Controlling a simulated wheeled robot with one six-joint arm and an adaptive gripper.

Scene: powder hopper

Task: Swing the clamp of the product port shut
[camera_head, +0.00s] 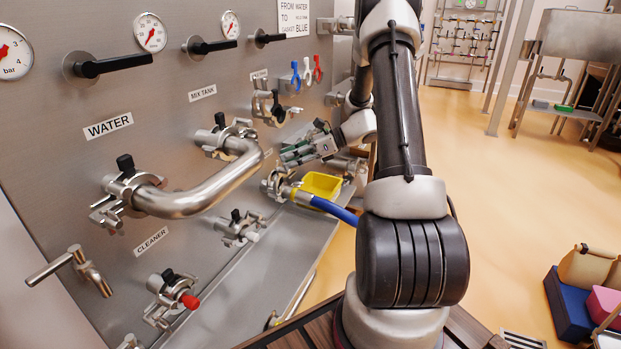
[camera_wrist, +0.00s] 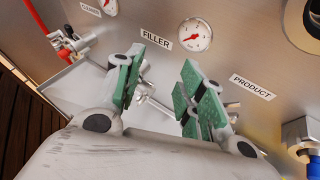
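My gripper (camera_head: 298,154) is in front of the steel panel, above the port that carries the blue hose (camera_head: 335,210). In the wrist view my gripper (camera_wrist: 163,78) shows two green-padded fingers held apart, with no object between them. The PRODUCT label (camera_wrist: 253,87) is right of the fingers in that view. In the head view a steel clamp (camera_head: 276,184) sits at the hose's panel end. I cannot tell whether it is open or shut.
A curved steel pipe (camera_head: 205,188) joins the WATER port to the MIX TANK port at left. A yellow bin (camera_head: 322,184) stands beside the hose. Coloured clips (camera_head: 307,72) hang above. In the wrist view, fittings below the FILLER label (camera_wrist: 156,37) lie behind my fingers.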

